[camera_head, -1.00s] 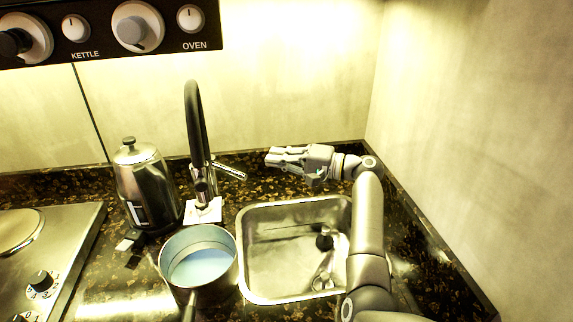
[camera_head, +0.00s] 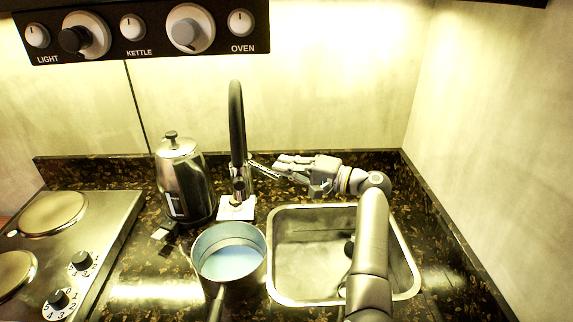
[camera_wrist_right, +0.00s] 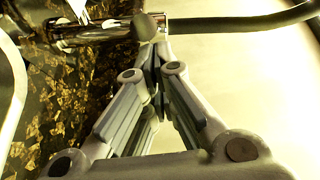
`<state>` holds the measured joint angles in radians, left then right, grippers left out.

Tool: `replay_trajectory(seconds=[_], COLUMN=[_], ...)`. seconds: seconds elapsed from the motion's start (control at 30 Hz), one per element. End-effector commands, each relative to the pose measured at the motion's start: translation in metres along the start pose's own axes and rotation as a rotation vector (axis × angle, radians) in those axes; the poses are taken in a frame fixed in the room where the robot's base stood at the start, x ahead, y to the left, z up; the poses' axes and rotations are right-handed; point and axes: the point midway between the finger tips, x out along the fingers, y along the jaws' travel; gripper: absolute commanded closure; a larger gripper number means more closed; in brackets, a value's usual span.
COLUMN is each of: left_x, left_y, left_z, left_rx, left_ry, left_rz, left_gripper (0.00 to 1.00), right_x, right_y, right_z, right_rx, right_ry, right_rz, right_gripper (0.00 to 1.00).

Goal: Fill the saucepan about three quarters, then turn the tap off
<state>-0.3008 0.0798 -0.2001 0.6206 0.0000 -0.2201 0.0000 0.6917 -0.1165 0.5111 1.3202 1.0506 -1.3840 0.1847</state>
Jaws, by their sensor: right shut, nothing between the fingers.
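The saucepan (camera_head: 229,234) stands upright on the counter left of the sink, its handle toward me. Pale bluish water (camera_head: 230,263) lies in it, below the rim; the exact level is hard to judge. The tap (camera_head: 237,130) stands behind it, with a tall black spout and chrome body. I see no clear stream. Its lever (camera_head: 262,169) points right, toward my right gripper (camera_head: 279,166). That gripper is shut and empty at the lever's end. In the right wrist view, the closed fingertips (camera_wrist_right: 158,58) are close to the lever's rounded end (camera_wrist_right: 145,27); contact is unclear. My left gripper is out of view.
The steel sink (camera_head: 290,297) lies right of the saucepan, under my right arm. A kettle (camera_head: 183,180) stands left of the tap. The hob (camera_head: 105,215) is at the left. Walls close in behind and at the right.

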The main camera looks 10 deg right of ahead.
Motion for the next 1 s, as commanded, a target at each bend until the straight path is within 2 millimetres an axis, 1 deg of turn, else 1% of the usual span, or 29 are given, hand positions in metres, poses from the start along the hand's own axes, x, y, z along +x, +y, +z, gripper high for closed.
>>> replay_trajectory(seconds=[0.27, 0.63, 0.77, 1.0], left_x=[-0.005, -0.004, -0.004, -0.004], left_y=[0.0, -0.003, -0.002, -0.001], left_z=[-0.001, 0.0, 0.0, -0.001], left_rx=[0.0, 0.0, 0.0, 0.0], left_ry=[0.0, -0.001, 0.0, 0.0], left_rz=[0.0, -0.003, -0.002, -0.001], left_gripper=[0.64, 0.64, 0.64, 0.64], right_x=[-0.002, -0.004, -0.018, -0.058], right_y=[-0.002, -0.002, -0.002, -0.002], right_z=[0.019, 0.019, 0.019, 0.019], right_rx=[0.0, 0.0, -0.001, -0.001], right_ry=[0.001, 0.001, 0.002, 0.002], right_rz=[0.003, 0.001, 0.002, 0.004], right_gripper=[1.0, 1.0, 1.0, 1.0])
